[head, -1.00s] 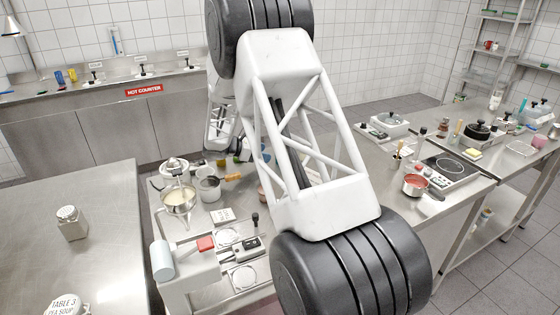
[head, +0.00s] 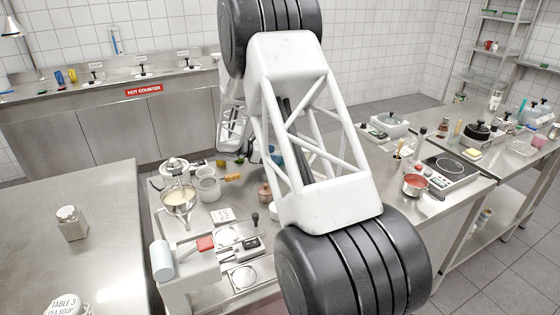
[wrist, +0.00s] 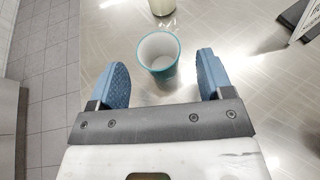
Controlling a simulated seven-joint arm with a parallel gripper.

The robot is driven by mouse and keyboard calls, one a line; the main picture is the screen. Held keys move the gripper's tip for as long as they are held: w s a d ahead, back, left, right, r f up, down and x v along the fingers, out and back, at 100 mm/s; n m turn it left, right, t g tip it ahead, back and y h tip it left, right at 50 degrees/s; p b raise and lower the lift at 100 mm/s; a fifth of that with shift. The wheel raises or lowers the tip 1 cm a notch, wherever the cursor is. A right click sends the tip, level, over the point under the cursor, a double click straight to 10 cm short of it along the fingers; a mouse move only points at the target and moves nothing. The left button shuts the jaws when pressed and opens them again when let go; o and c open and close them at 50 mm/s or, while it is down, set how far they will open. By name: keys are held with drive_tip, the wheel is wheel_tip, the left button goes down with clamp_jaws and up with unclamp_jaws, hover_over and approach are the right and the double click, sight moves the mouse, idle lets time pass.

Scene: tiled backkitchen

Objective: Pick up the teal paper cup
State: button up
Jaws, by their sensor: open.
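The teal paper cup (wrist: 159,72), white inside, stands upright with its open mouth towards the camera in the wrist view. My gripper (wrist: 162,70) is open, with one blue finger on each side of the cup. Gaps show between the cup and both fingers. The cup is nearer the fingertips than the palm, and I see no contact. In the head view, my arm covers much of the area around my gripper, and I cannot clearly make out the cup there.
A pale container (wrist: 162,6) stands just beyond the cup. A dark stand with a card (wrist: 303,22) is at the upper right. The steel counter (wrist: 245,70) is bare right of the cup. A mixer bowl (head: 178,200) and grey pot (head: 208,187) stand to the left.

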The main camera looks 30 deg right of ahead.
drive_tip(key=shift+x, duration=1.8)
drive_tip(key=c, duration=1)
drive_tip(key=shift+r, duration=0.15)
drive_tip(key=shift+r, duration=4.9)
